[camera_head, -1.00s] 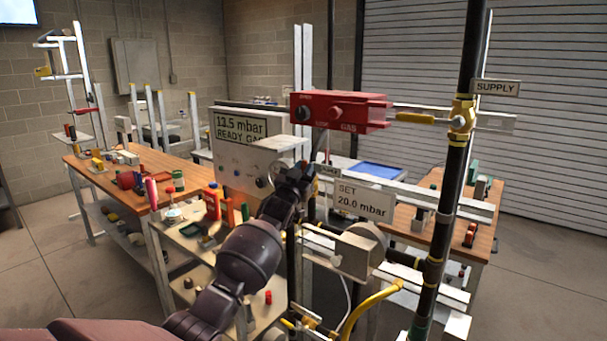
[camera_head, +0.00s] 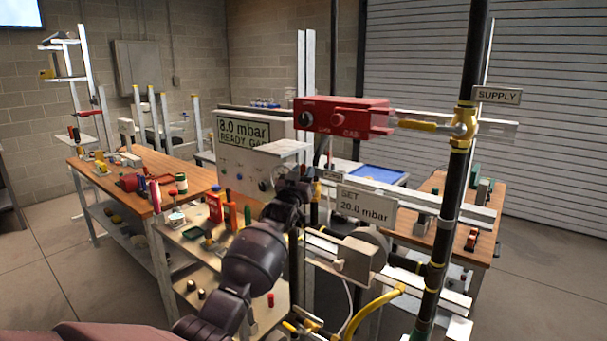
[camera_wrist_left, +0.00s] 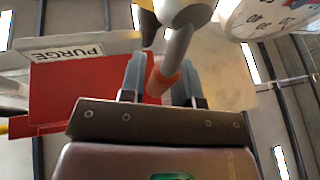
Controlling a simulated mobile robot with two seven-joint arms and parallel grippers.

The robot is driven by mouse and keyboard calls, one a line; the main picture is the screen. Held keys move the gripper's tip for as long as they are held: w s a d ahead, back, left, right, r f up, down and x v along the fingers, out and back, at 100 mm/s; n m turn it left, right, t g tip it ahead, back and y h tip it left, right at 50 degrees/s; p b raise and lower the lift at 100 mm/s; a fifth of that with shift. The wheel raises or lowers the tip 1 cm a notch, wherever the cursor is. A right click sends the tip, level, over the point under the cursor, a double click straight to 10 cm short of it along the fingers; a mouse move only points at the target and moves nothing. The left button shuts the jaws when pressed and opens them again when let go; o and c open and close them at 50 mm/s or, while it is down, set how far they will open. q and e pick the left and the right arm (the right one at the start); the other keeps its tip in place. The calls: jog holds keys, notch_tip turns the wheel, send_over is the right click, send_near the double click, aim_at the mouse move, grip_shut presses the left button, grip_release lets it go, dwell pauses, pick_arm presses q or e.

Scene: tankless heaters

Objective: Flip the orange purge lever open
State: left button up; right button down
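My left gripper (camera_head: 293,183) is at the middle of the head view, in front of the heater panel's right side, below the red gas box (camera_head: 345,117); its fingertips are hard to make out there. In the left wrist view, the two grey fingers (camera_wrist_left: 160,76) stand apart. The purge lever's orange end (camera_wrist_left: 160,82) lies between them, close to both; its grey shaft runs up to a rounded valve body. Whether the fingers touch the lever is unclear. A PURGE label (camera_wrist_left: 67,53) sits left above a red surface. The panel display (camera_head: 244,132) reads 8.0 mbar. My right gripper is not visible.
A white gauge (camera_wrist_left: 275,15) is close at the upper right of the wrist view. A black vertical pipe (camera_head: 450,200) with yellow fittings stands right of the gripper. A SET 20.0 mbar sign (camera_head: 367,204) is just right of it. A cluttered workbench (camera_head: 190,182) is at left.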

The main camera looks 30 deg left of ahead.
pick_arm(q)
jog(key=shift+o, duration=1.1)
jog(key=shift+s, duration=0.1)
jog(key=v, duration=1)
jog(key=shift+s+b, duration=0.3)
jog(key=shift+b, duration=0.15)
jog(key=shift+d+f, duration=0.1)
jog(key=shift+f, duration=0.05)
